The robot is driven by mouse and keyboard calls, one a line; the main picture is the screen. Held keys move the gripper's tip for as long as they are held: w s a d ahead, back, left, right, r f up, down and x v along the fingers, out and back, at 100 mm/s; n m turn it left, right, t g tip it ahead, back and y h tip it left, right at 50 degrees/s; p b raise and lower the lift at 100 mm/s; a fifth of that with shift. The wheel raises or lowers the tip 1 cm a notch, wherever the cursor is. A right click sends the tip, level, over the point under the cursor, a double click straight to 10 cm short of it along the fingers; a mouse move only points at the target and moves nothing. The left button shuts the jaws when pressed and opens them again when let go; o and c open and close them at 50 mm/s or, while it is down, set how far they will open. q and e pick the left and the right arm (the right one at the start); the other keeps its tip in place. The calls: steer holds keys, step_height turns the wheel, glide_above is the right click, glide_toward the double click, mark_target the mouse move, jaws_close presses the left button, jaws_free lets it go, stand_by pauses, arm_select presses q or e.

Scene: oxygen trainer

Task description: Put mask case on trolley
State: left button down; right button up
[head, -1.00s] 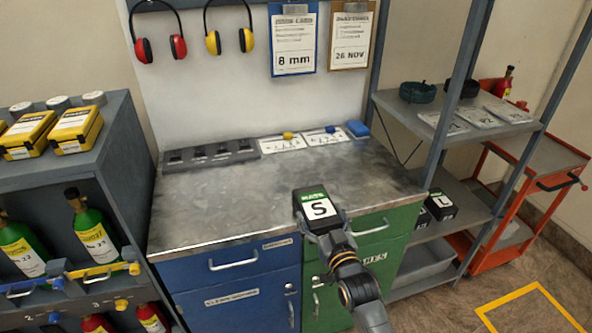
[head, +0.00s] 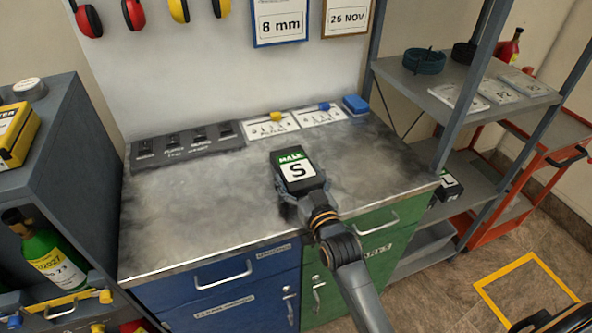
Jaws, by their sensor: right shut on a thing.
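The mask case (head: 297,168) is a dark box with a green and white label reading "MASK S". My right gripper (head: 298,185) is shut on it and holds it over the metal worktop (head: 200,215). I cannot tell whether the case touches the worktop. The orange-red trolley (head: 548,165) stands at the far right, behind the grey shelf rack, and is partly hidden by it. My left gripper is not in view.
The grey shelf rack (head: 470,98) stands between worktop and trolley, holding coiled hoses and cards, with another case (head: 449,187) lower down. A grey charger strip (head: 187,145) lies at the worktop's back. A yellow floor square (head: 525,290) is at lower right.

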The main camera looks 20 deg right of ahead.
steer(key=shift+s+d+r, duration=0.1)
steer(key=shift+s+r, duration=0.15)
steer(key=o, duration=1.2)
steer(key=shift+f, duration=0.3)
steer(key=o, duration=0.3)
steer(key=shift+w, duration=0.1)
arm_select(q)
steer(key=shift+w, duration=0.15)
arm_select(e)
steer(key=shift+r, duration=0.1)
